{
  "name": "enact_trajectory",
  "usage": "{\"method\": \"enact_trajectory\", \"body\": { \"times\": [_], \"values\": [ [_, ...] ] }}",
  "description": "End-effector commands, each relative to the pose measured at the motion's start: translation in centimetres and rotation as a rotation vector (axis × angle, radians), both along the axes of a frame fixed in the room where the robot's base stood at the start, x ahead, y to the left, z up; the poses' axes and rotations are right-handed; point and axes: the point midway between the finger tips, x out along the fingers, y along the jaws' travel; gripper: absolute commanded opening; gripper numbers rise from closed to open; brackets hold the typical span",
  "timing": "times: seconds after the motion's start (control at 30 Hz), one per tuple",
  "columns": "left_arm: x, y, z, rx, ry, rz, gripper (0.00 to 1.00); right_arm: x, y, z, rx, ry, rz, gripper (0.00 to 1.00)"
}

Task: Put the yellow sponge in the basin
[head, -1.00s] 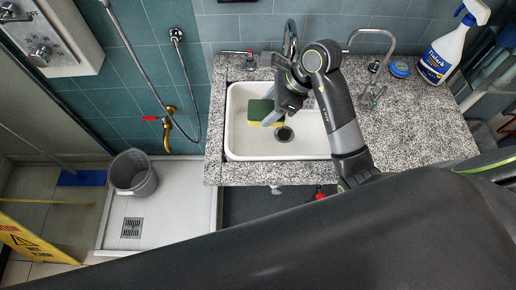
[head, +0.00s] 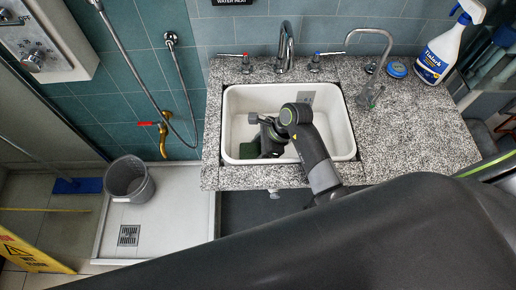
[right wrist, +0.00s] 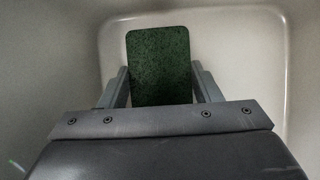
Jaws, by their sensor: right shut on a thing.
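The sponge shows only its dark green scouring face in the head view (head: 249,151) and the right wrist view (right wrist: 158,62); its yellow side is hidden now. It is low inside the white basin (head: 350,140), towards the basin's left front part. My right gripper (head: 262,148) reaches down into the basin and is shut on the sponge, with one finger at each side of it in the right wrist view (right wrist: 160,88). I cannot tell whether the sponge touches the basin floor. My left gripper is not in view.
A speckled granite counter (head: 415,150) surrounds the basin. A chrome tap (head: 285,45) stands behind it, and a second curved spout (head: 372,75) stands to the right. A spray bottle (head: 440,55) and a small blue tin (head: 397,69) stand on the counter's right.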

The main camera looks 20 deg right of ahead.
Motion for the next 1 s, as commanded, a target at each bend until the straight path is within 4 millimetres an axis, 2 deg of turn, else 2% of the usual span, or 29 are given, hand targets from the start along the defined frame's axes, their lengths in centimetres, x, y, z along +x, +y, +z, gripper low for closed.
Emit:
{"method": "enact_trajectory", "body": {
  "times": [0.4,0.43,0.6,1.0],
  "values": [
    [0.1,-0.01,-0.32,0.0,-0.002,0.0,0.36,0.01,0.01,-0.74,0.001,0.0,0.0,0.34],
    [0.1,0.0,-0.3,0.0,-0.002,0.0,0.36,0.02,0.01,-0.72,0.001,-0.001,0.0,0.59],
    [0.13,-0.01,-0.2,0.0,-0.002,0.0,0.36,0.01,0.01,-0.63,0.0,0.0,0.0,0.79],
    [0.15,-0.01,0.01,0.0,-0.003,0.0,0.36,0.02,-0.23,0.02,-0.001,-0.003,-0.001,0.79]
  ]
}}
